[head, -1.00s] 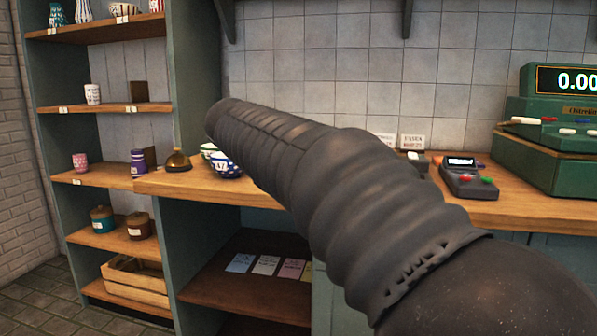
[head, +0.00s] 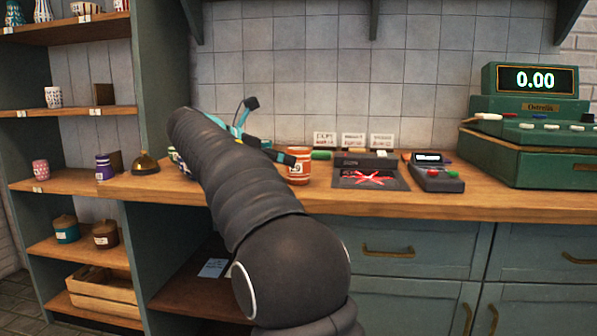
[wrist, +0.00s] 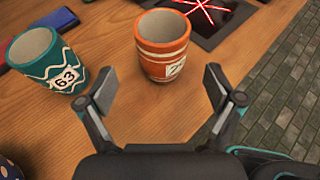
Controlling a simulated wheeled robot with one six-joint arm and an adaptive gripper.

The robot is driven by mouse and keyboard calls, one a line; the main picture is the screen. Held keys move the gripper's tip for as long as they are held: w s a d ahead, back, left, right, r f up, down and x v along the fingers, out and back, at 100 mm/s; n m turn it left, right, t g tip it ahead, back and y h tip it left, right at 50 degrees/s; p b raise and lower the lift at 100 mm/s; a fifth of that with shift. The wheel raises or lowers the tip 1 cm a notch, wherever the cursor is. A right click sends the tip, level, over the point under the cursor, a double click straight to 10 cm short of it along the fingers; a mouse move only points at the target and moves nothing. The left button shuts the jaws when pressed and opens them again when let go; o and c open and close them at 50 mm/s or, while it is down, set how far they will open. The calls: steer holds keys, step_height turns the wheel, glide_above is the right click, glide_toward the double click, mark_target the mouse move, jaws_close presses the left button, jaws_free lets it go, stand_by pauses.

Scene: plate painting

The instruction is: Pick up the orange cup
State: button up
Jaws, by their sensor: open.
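The orange cup (head: 298,168) stands upright on the wooden counter, right of my arm in the head view. In the wrist view the orange cup (wrist: 163,62) has white bands and a number label, and stands just beyond my gripper (wrist: 158,90). The two fingers are spread apart with nothing between them. In the head view my arm hides part of the gripper.
A teal cup (wrist: 46,62) marked 63 stands left of the left finger. A dark scanner plate (head: 370,176) with red light lines lies right of the orange cup, then a card reader (head: 436,172) and a green register (head: 540,125). The counter's front edge is near.

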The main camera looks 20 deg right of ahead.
mark_target(298, 166)
steer(key=shift+f+b+x, duration=0.15)
steer(key=shift+b+x, duration=0.15)
steer(key=shift+x, duration=1.4)
steer(key=shift+f+b+x, duration=0.15)
steer(key=shift+b+x, duration=0.15)
steer(key=shift+x, duration=1.45)
steer(key=shift+s+a, duration=0.15)
steer(key=c, duration=1.4)
